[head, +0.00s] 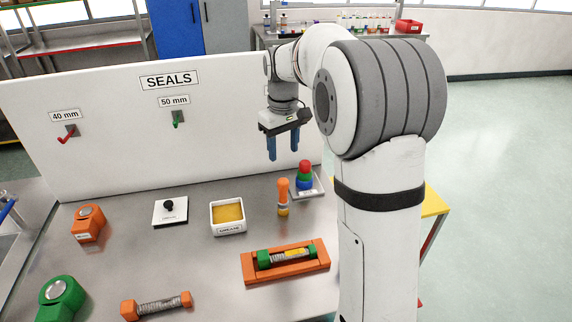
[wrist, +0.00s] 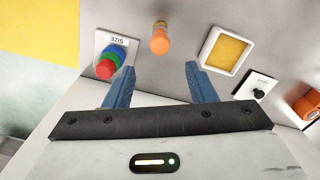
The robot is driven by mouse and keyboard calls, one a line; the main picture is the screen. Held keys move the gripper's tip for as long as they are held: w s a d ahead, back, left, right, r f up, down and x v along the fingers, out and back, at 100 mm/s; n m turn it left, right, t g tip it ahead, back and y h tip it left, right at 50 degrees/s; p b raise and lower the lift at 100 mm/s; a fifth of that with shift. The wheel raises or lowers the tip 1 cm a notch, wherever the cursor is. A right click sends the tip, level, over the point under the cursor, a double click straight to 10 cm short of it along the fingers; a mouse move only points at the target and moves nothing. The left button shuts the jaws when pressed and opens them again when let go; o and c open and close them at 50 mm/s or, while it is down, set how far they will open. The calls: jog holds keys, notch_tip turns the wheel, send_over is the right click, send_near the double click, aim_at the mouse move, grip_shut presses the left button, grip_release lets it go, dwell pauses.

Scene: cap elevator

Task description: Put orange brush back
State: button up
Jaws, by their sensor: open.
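The orange brush (head: 283,190) stands upright on the grey bench, handle up, with a paler lower end. In the wrist view its orange handle (wrist: 161,44) shows end-on, a little beyond the fingertips. My gripper (head: 283,157) is open and empty, with its two blue fingers pointing down above the brush and clear of it. In the wrist view the gripper (wrist: 159,68) has the brush roughly centred between its fingers. A white grease tray (head: 228,230) with yellow filling sits left of the brush.
A red, blue and green stepped cone (head: 305,176) stands close right of the brush. An orange cradle (head: 285,275) holds a spring part in front. A black-knobbed plate (head: 170,212), orange block (head: 88,224) and green block (head: 61,299) lie left. The white SEALS panel (head: 110,130) stands behind.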

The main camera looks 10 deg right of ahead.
jog(key=s+f+m+t, duration=0.2)
jog(key=s+m+t, duration=0.1)
jog(key=s, duration=2.4)
jog(key=shift+s+f+m, duration=0.15)
jog(key=shift+s+m, duration=0.1)
jog(key=shift+m, duration=0.55)
